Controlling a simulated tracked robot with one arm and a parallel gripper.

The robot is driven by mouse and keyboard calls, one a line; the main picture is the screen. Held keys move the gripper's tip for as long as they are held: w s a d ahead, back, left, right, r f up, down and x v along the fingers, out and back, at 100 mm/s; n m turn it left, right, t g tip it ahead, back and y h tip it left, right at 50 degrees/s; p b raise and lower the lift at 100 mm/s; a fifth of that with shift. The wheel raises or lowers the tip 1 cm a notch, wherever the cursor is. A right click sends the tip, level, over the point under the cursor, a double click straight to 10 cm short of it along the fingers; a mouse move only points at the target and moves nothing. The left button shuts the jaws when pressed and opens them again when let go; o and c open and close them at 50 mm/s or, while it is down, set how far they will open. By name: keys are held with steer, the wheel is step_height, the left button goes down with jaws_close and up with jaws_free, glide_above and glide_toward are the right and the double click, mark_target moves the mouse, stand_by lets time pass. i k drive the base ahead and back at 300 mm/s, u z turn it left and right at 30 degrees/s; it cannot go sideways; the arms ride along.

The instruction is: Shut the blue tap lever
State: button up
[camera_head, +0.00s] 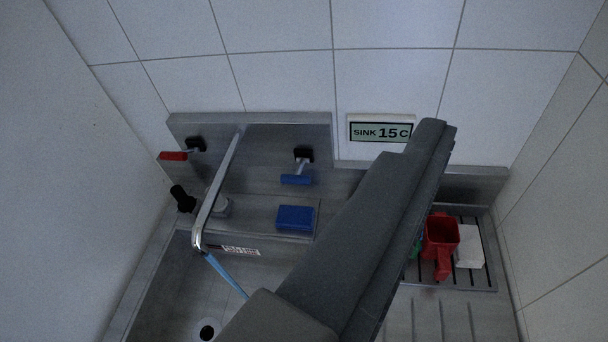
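The blue tap lever (296,179) sits on a black fitting on the steel splashback, right of the spout, and points out toward me. The red tap lever (173,156) is on the left and points left. The chrome spout (215,193) reaches over the sink, and a blue stream of water (226,274) runs from its end. My dark grey arm crosses the view from the bottom middle to the upper right, ending near the sign, right of the blue lever and apart from it in the picture. My gripper's fingers cannot be made out separately.
A blue block (295,218) lies on the ledge below the blue lever. A red mug (440,240) and a white block (469,247) stand on the slatted rack at right. A sign (381,131) reads "SINK 15 C". A black object (183,199) is at left.

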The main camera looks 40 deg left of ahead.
mark_target(295, 179)
steer(key=k, duration=0.5)
steer(key=z, duration=0.95)
steer(key=k, duration=0.75)
steer(key=u, duration=1.3)
steer(key=i, duration=0.7)
steer(key=u, duration=0.1)
